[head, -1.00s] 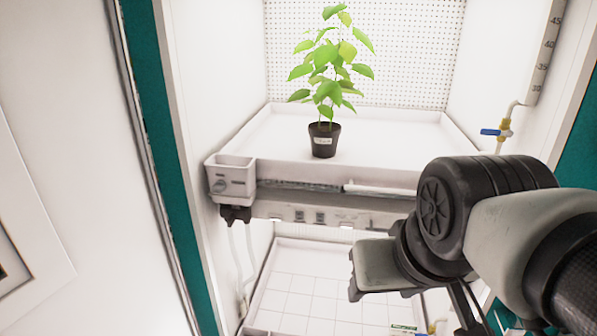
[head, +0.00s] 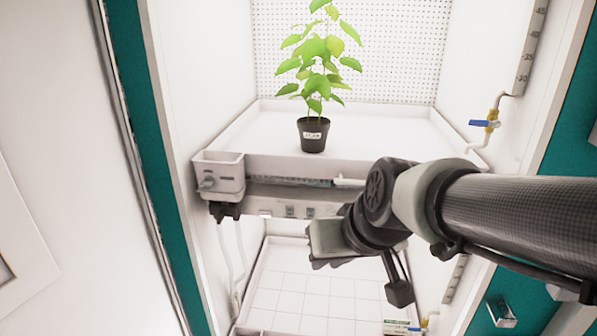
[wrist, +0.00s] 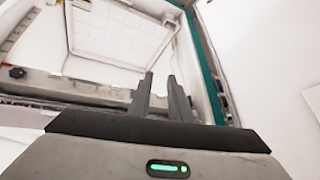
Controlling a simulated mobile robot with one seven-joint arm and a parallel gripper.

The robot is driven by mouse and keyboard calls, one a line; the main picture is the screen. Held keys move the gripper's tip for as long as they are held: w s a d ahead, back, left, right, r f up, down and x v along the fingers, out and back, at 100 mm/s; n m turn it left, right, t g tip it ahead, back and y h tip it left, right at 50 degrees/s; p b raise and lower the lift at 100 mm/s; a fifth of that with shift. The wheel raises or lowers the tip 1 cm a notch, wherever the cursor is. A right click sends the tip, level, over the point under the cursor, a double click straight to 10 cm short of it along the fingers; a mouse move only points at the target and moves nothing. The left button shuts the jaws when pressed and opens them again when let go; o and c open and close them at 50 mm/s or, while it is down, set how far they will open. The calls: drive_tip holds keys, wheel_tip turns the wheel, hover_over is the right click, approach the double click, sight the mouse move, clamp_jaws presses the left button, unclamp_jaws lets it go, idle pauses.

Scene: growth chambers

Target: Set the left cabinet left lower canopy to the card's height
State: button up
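The lower bay's canopy appears to be the pale bar (head: 262,203) under the upper tray, with small fittings along its front; I cannot tell its exact height. A ruled scale strip (head: 456,279) on the lower right wall is partly visible, its figures unreadable. A small white and green card (head: 402,327) lies low at the right, its text too small to read. My gripper (head: 338,262) is in front of the bar, its fingers not clear in the head view. In the wrist view my gripper (wrist: 160,76) has two fingers apart with nothing between them.
A potted plant (head: 313,135) stands on the upper tray (head: 242,140). A white box (head: 218,172) with hoses hangs at the tray's left corner. A blue-handled valve (head: 485,123) and an upper scale (head: 532,50) are on the right wall. The lower tiled floor (head: 310,285) is mostly clear.

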drive_tip(key=w+d+f+t+h+b, duration=0.1)
drive_tip(key=w+f+h+b, duration=0.1)
drive_tip(key=w+f, duration=0.45)
drive_tip(key=w+d+f+n+t+h+b, duration=0.1)
drive_tip(key=w+d+f+h, duration=0.15)
drive_tip(key=f, duration=0.65)
drive_tip(key=w+d+f+h+b, duration=0.1)
drive_tip(key=w+f+b, duration=0.1)
drive_tip(key=w+f, duration=0.5)
drive_tip(key=d+f+n+t+h+b, duration=0.2)
drive_tip(key=d+n+t+h+b, duration=0.1)
drive_tip(key=d+n+t+h, duration=0.3)
drive_tip(key=w+d+r, duration=0.2)
drive_tip(key=w+d, duration=0.1)
drive_tip(key=w, duration=0.1)
drive_tip(key=w+d+r+n+t+h, duration=0.1)
drive_tip(key=w+d+r, duration=0.1)
drive_tip(key=w, duration=0.3)
drive_tip(key=w+d+r+h, duration=0.1)
drive_tip(key=w+d+r, duration=0.2)
drive_tip(key=w+d, duration=0.1)
drive_tip(key=shift+w+d+n+t+h, duration=0.25)
drive_tip(key=shift+w+d+n+t, duration=0.15)
drive_tip(key=shift+d, duration=0.2)
drive_tip(key=shift+c, duration=0.5)
clamp_jaws()
